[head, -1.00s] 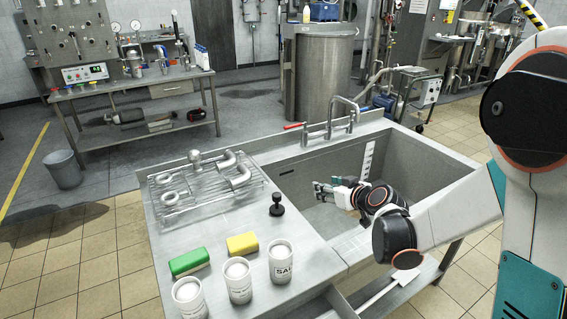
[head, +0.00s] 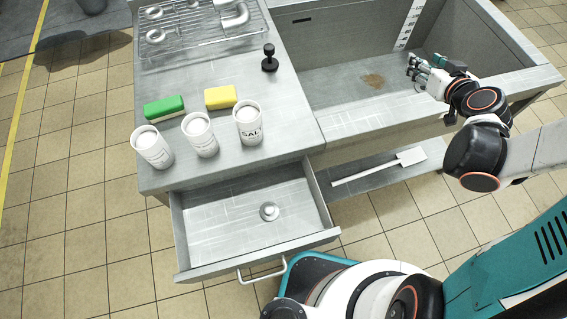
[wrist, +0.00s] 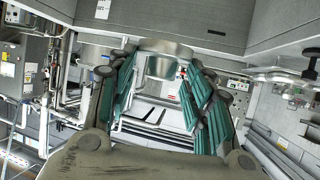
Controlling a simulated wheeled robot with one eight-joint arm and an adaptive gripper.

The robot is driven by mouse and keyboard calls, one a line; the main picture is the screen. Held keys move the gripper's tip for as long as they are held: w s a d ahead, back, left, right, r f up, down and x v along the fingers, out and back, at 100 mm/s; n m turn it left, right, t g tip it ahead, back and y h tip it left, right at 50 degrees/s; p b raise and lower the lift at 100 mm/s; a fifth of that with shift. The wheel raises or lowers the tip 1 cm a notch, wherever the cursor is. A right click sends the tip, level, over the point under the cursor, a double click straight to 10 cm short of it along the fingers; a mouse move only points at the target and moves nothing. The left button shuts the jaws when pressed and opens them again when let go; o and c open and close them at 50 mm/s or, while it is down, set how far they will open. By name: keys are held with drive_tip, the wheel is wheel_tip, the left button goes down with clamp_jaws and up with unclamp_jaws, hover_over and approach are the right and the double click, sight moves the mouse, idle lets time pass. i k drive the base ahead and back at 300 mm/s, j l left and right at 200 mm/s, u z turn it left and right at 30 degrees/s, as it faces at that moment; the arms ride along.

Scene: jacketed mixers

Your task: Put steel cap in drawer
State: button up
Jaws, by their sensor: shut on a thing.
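My gripper (head: 418,72) is over the front right part of the sink in the head view. In the wrist view my gripper (wrist: 160,75) has its teal fingers closed on a shiny, round, hollow steel piece (wrist: 166,47), which looks like the steel cap. The held piece is too small to make out in the head view. The drawer (head: 222,262) stands pulled open below the counter, to the left of and below my gripper. A small round steel piece (head: 269,211) lies on the drawer's floor.
Three white canisters (head: 201,134) stand along the counter's front edge above the drawer. Behind them are a green sponge (head: 164,107), a yellow sponge (head: 220,96) and a black-knobbed stamp (head: 269,60). A rack (head: 200,35) holds steel pipe fittings. The sink (head: 345,85) has high walls.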

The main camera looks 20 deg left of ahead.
sight(228, 224)
drive_tip(key=i+l, duration=0.25)
drive_tip(key=l, duration=0.15)
drive_tip(key=i+l, duration=0.25)
drive_tip(key=l, duration=0.2)
drive_tip(key=i+l, duration=0.2)
drive_tip(key=l, duration=0.2)
drive_tip(key=i+l, duration=0.25)
drive_tip(key=l, duration=0.15)
drive_tip(key=i+l, duration=0.25)
drive_tip(key=l, duration=0.2)
drive_tip(key=l+u, duration=0.15)
drive_tip(key=u, duration=0.25)
drive_tip(key=i+l+u, duration=0.15)
drive_tip(key=u, duration=0.25)
drive_tip(key=l+u, duration=0.15)
drive_tip(key=u, duration=0.25)
drive_tip(key=l+u, duration=0.15)
drive_tip(key=u, duration=0.25)
drive_tip(key=j+u, duration=0.2)
drive_tip(key=u, duration=0.2)
drive_tip(key=i+j+u, duration=0.15)
drive_tip(key=u, duration=0.25)
drive_tip(key=i+j, duration=0.1)
drive_tip(key=j, duration=0.15)
